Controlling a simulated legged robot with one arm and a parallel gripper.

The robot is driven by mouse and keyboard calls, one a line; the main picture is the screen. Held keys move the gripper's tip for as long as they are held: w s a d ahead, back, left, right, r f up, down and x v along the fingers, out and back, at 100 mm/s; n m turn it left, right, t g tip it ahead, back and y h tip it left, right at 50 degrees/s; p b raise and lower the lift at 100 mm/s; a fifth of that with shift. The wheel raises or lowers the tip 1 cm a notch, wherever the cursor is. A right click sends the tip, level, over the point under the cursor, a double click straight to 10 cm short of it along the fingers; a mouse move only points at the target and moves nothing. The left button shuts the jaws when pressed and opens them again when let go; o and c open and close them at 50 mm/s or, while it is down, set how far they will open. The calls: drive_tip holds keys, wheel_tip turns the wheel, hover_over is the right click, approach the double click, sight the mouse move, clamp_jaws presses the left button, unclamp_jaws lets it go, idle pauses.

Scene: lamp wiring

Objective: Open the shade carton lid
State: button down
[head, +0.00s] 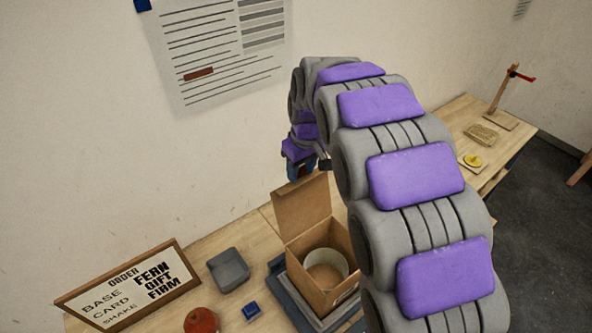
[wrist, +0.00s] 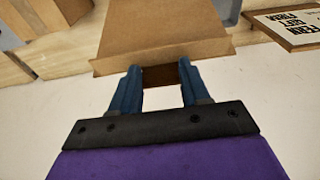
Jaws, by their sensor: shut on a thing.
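The shade carton (head: 309,290) is a brown cardboard box on the bench, with a pale round shade (head: 327,272) inside. Its lid (head: 302,210) stands raised, roughly upright, at the back left edge of the carton, so the top is open. My gripper (head: 300,170) is at the lid's upper edge, partly hidden by my arm. In the wrist view the lid (wrist: 160,30) reaches away from the blue fingers of my gripper (wrist: 159,74). A darker brown piece shows between them. My gripper is shut on the lid.
The carton stands on stacked dark grey slabs (head: 289,301). A framed order sign (head: 125,284), a grey block (head: 228,269), a small blue block (head: 251,311) and a red-brown round thing (head: 201,320) lie to the left. The wall (head: 75,130) is close behind.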

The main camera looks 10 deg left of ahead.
drive_tip(key=shift+d+r, duration=0.15)
drive_tip(key=shift+d, duration=0.15)
drive_tip(key=c, duration=0.5)
unclamp_jaws()
drive_tip(key=shift+a, duration=0.2)
drive_tip(key=r, duration=0.5)
drive_tip(key=s+d+r, duration=0.1)
drive_tip(key=r, duration=0.5)
drive_tip(key=d+r+b, duration=0.1)
drive_tip(key=r, duration=0.5)
drive_tip(key=shift+s, duration=0.4)
drive_tip(key=shift+a, duration=0.1)
